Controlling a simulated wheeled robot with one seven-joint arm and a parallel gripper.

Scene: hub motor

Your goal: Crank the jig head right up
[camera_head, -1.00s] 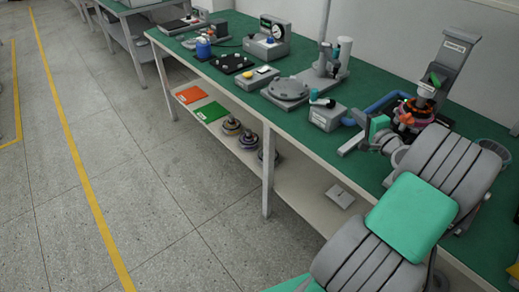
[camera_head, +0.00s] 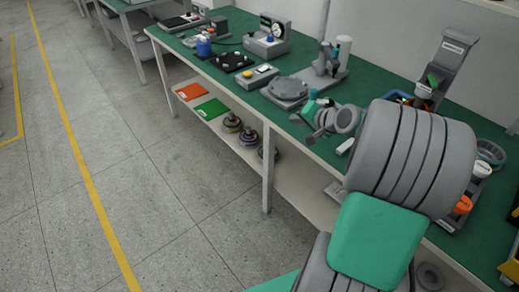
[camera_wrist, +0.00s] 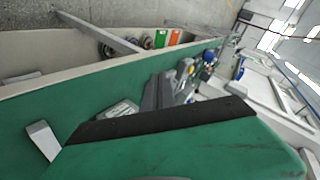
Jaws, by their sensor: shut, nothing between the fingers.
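The jig's tall grey column (camera_head: 455,48) with a white label stands at the right of the bench in the head view. Its head (camera_head: 428,86), with green and white parts, shows beside the column. My forearm hides most of the jig below it, including the motor and any crank; an orange knob (camera_head: 463,204) shows at the forearm's right edge. My gripper (camera_head: 312,126) is shut and empty, left of the jig, over the bench's front part and apart from the jig. In the wrist view, a large green and black shape fills the bottom; the jig cannot be made out.
A round grey plate fixture (camera_head: 288,90) and a grey post stand (camera_head: 327,62) are close behind and left of my gripper. The floor at left is clear.

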